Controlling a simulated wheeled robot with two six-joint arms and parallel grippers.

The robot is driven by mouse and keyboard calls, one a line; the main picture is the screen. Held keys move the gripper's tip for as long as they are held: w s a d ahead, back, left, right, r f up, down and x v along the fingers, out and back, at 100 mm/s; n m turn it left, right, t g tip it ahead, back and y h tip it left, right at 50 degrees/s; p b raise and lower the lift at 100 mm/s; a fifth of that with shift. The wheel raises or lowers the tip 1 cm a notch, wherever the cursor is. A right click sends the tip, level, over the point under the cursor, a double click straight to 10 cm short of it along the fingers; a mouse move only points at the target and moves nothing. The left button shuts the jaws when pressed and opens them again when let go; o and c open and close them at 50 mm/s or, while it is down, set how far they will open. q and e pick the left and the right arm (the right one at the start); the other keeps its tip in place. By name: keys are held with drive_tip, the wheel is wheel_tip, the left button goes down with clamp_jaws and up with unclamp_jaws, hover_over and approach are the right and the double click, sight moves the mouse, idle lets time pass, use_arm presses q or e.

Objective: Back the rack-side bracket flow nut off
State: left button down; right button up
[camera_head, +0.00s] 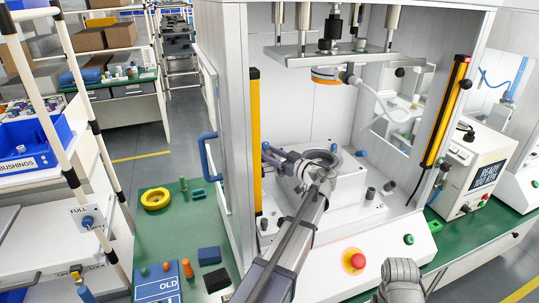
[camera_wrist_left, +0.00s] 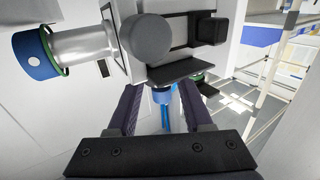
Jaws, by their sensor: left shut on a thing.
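In the head view, my left gripper (camera_head: 266,152) reaches into the press, its two dark fingers pointing left near the inner left wall. A small blue nut (camera_head: 265,145) shows at its fingertips. In the left wrist view the blue nut (camera_wrist_left: 162,97) sits between the two fingers of my left gripper (camera_wrist_left: 163,108), which is shut on it. The bracket behind the nut is mostly hidden, and I cannot tell how far the nut is turned. My right gripper is out of view; only a grey part of my right arm shows at the bottom.
Above the gripper hangs the press plate (camera_head: 330,57) with an orange-ringed tool. A yellow light bar (camera_head: 255,150) stands at the left opening, another (camera_head: 447,110) at the right. The white fixture block (camera_head: 345,195) and red button (camera_head: 354,261) lie close to my left arm.

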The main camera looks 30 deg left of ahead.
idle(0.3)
use_arm(q)
drive_tip(key=c, duration=0.6)
unclamp_jaws()
drive_tip(key=d, duration=0.2)
drive_tip(key=s+d, duration=0.1)
drive_tip(key=d, duration=0.4)
drive_tip(key=shift+s+d, duration=0.3)
drive_tip(key=shift+d, duration=0.05)
drive_tip(key=shift+f, duration=0.1)
